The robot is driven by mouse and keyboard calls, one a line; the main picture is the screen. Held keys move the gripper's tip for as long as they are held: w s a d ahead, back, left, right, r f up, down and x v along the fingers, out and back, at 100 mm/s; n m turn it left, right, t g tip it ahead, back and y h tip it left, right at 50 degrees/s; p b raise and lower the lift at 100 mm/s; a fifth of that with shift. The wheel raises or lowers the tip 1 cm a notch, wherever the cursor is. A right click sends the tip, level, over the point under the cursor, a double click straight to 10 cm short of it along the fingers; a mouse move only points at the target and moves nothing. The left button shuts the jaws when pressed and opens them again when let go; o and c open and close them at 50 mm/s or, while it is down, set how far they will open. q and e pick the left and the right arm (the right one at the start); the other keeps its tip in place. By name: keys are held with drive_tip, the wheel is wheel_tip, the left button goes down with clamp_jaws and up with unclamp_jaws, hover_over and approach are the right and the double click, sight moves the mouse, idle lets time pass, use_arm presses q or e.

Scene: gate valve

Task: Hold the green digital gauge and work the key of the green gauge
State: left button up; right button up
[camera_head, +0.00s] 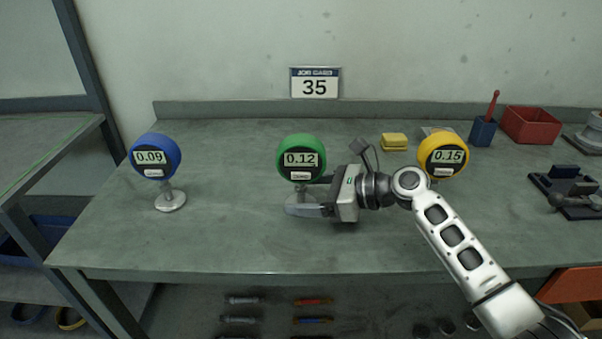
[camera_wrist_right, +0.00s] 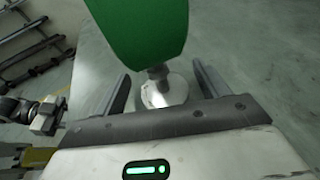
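The green digital gauge (camera_head: 301,143) stands upright on a short stem with a round metal base near the middle of the table. Its display reads 0.12, and a small white key (camera_head: 299,176) sits below the display. My right gripper (camera_head: 308,196) reaches in from the right, low at the gauge's stem. In the right wrist view the green gauge head (camera_wrist_right: 140,25) is above, and the stem passes between the two open fingers (camera_wrist_right: 163,88) with a gap on each side.
A blue gauge (camera_head: 142,150) reading 0.09 stands at left. A yellow gauge (camera_head: 428,160) reading 0.15 stands behind my right arm. A yellow block (camera_head: 394,142), blue holder (camera_head: 482,131) and red bin (camera_head: 530,124) are at the back right.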

drive_tip(key=c, duration=1.4)
use_arm(q)
clamp_jaws()
use_arm(e)
drive_tip(key=shift+o, duration=0.2)
use_arm(q)
drive_tip(key=shift+r, duration=0.1)
